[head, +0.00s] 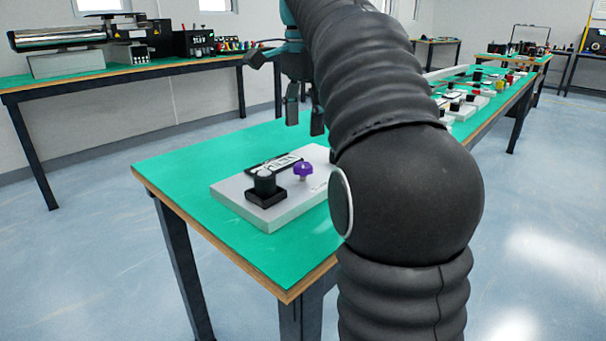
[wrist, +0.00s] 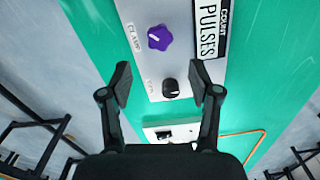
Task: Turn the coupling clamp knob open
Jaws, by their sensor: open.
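The purple lobed knob (head: 303,171) stands on a light grey panel (head: 233,191) on the green table. In the wrist view the purple knob (wrist: 159,37) has a pale pointer line, and the word beside it appears to read CLAMP. My gripper (head: 304,124) is open and empty, above the panel, its fingers pointing down. In the wrist view the fingertips of my gripper (wrist: 160,74) are spread wide, with the purple knob beyond them toward the top of the picture. A black knob (wrist: 170,88) lies nearer the gap between the fingers. Nothing touches the purple knob.
A label plate reading COUNT PULSES (wrist: 209,28) lies beside the purple knob. My arm hides the panel's right side. The green tabletop (head: 200,168) is clear at left.

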